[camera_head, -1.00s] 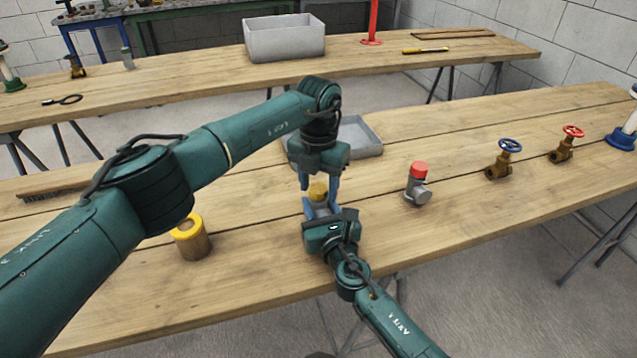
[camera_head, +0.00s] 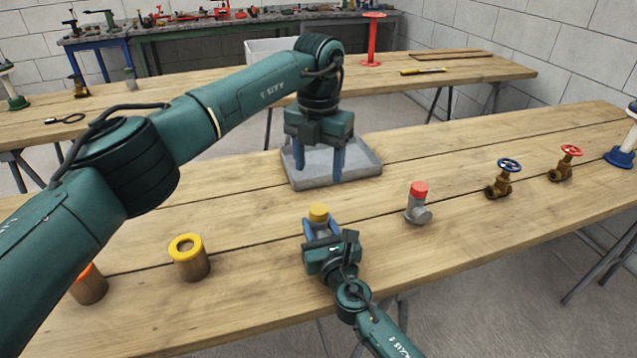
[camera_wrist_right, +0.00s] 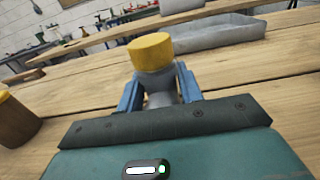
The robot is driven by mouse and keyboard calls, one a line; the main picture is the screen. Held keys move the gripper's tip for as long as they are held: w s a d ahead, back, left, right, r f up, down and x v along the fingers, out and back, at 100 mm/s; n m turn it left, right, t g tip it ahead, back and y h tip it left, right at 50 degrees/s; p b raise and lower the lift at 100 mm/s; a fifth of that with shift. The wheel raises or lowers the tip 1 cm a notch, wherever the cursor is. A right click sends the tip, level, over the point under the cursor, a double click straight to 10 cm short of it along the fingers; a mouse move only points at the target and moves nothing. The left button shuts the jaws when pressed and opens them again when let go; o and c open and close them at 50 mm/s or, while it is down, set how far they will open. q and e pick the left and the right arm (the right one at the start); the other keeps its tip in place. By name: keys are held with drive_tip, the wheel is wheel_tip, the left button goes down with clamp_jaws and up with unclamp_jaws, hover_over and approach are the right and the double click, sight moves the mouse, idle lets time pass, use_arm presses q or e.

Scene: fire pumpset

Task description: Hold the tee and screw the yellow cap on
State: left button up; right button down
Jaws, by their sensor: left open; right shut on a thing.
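The yellow cap (camera_head: 318,212) sits on top of the grey tee (camera_wrist_right: 160,98). It also shows in the right wrist view (camera_wrist_right: 151,53), where it looks roughly level on the tee. My right gripper (camera_head: 321,230) is shut on the tee, with a blue finger on either side of it; it also shows in the right wrist view (camera_wrist_right: 160,92). The tee's lower part is hidden by my right gripper. My left gripper (camera_head: 318,172) is open and empty, fingers pointing down, above and behind the cap and apart from it.
A grey tray (camera_head: 361,180) lies behind my left gripper. Another grey tee with a red cap (camera_head: 418,190) stands to the right. Two brass valves (camera_head: 499,186) are further right. A yellow-topped brown cylinder (camera_head: 190,260) and an orange-topped one (camera_head: 90,288) stand to the left.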

use_arm(q)
drive_tip(key=shift+r, duration=0.75)
use_arm(e)
drive_tip(key=c, duration=0.9)
unclamp_jaws()
drive_tip(key=shift+o, duration=0.2)
use_arm(q)
drive_tip(key=shift+r+p, duration=0.5)
use_arm(e)
drive_tip(key=v, duration=1.3)
drive_tip(key=shift+s, duration=0.1)
use_arm(q)
drive_tip(key=shift+s+f, duration=0.1)
use_arm(e)
drive_tip(key=shift+s+d, duration=0.1)
